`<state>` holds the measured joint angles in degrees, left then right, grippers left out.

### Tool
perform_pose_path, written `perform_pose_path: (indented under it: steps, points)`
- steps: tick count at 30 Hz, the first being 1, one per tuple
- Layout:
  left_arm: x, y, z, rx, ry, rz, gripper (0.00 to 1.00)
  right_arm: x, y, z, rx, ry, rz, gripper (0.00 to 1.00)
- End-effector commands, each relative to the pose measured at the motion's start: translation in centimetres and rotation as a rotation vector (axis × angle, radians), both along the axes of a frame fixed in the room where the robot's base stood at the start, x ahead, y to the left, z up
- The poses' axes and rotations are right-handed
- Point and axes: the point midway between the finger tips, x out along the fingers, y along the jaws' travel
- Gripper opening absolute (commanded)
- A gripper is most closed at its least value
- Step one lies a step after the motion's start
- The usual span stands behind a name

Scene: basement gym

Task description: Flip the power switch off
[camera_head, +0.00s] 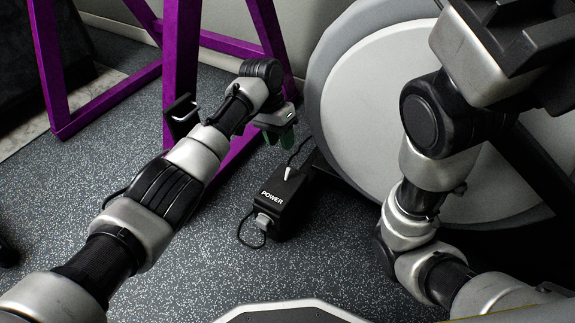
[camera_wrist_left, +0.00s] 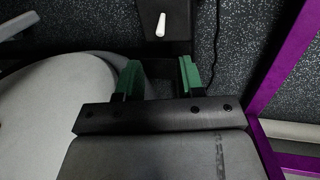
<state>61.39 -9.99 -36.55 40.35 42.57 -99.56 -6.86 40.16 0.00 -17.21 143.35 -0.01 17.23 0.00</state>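A black power box (camera_head: 271,211) marked POWER sits on the floor in the head view, with a small white switch lever (camera_head: 287,173) sticking up near its far end. The left wrist view also shows the white lever (camera_wrist_left: 161,25), ahead of the fingertips and roughly centred between them. My left gripper (camera_head: 281,138) is above the floor just beyond the box. Its green fingers (camera_wrist_left: 160,77) are apart with nothing between them, and they do not appear to touch the lever. My right arm is at the right; its fingers do not show.
A large grey and white wheel-like disc (camera_head: 415,95) stands right of the box. A purple metal frame (camera_head: 182,70) stands behind and left of my left arm. A dark cord (camera_head: 243,228) loops beside the box. Speckled floor (camera_head: 180,265) is clear in front.

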Motion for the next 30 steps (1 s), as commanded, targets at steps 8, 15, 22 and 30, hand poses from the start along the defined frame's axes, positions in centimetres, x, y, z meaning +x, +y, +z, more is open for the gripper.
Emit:
perform_pose_path:
  steps: [8,15,22,30]
  points:
    - [-0.8,-1.0,-5.7,0.001,-0.001,-0.001,0.38,0.1,0.0,-4.5,0.0,0.002,0.0,0.0]
    - [-1.4,-1.7,-8.8,0.0,-0.001,0.001,0.38,0.1,0.0,-7.0,0.0,0.002,0.0,0.0]
    - [-1.6,-1.8,-9.0,0.0,-0.001,0.001,0.38,0.1,0.0,-7.1,0.0,0.002,0.0,0.0]
    - [-1.5,-1.8,-9.0,0.0,-0.001,0.001,0.14,0.1,0.0,-7.0,0.0,0.002,0.0,0.0]
